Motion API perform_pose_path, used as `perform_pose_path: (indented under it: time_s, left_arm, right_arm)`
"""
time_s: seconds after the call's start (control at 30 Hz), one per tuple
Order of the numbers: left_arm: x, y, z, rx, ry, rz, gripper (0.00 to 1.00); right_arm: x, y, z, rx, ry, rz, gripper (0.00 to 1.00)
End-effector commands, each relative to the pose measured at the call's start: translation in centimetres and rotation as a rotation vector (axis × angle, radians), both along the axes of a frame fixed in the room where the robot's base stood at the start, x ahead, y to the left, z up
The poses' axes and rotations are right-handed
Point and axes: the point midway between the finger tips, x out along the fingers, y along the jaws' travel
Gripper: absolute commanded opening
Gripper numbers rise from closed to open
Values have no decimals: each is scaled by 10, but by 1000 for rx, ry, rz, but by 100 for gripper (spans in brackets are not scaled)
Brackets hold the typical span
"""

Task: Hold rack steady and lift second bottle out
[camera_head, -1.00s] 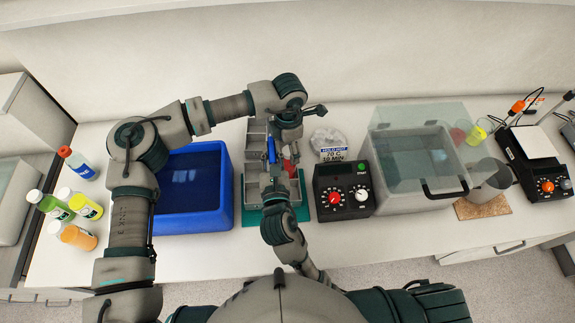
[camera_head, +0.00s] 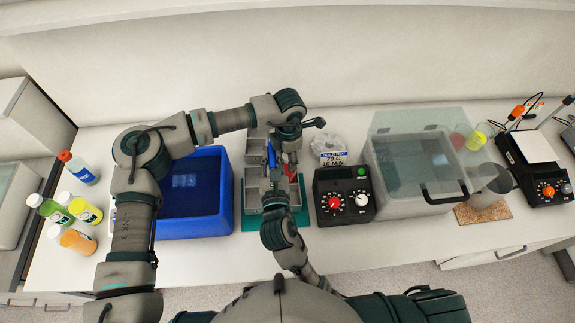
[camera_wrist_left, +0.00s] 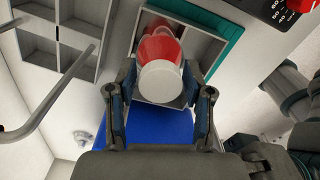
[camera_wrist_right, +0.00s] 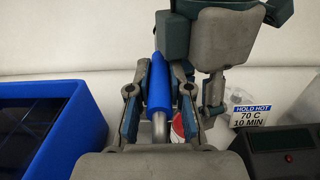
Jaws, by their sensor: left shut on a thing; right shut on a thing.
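The grey rack (camera_head: 252,182) stands on a teal mat (camera_head: 249,221); its upright handle has a blue grip (camera_head: 271,155). My right gripper (camera_head: 271,168) is shut on this grip, which also shows in the right wrist view (camera_wrist_right: 158,85). My left gripper (camera_head: 289,157) is over the rack's right side, shut on a bottle with a red body (camera_wrist_left: 160,47) and white cap (camera_wrist_left: 160,82). In the left wrist view the bottle shows against a rack compartment; I cannot tell how far its base is raised. Its lower part is hidden.
A blue tub (camera_head: 222,225) stands close left of the rack. A black control box (camera_head: 345,210) with dials stands close right, beside a clear-lidded bath (camera_head: 412,197). Several bottles (camera_head: 76,168) stand far left. Bare bench lies in front.

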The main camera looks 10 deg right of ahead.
Motion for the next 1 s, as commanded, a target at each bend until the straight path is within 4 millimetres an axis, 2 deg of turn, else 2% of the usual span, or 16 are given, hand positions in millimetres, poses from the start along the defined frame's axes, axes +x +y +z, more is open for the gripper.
perform_pose_path:
  time_s: [0.03,0.17,0.4,0.6,0.93,0.97,1.0]
  left_arm:
    - [0,0,1,0,0,0,0]
    - [1,0,15,-2,-3,1,0]
    - [0,0,66,-1,-2,1,0]
    - [0,0,94,-1,-1,-1,0]
    - [0,3,101,3,1,1,0]
    - [0,3,101,3,1,1,0]
    - [0,3,101,3,1,1,0]
  right_arm:
    - [0,-1,-7,-5,18,-6,0]
    - [0,-1,-7,-5,18,-6,0]
    - [0,-1,-7,-5,18,-6,0]
    - [0,-2,-7,-5,17,-6,0]
    - [1,-2,-7,-7,17,-10,0]
    - [1,-2,-7,-7,16,-10,24]
    - [1,-2,-7,-7,16,-10,34]
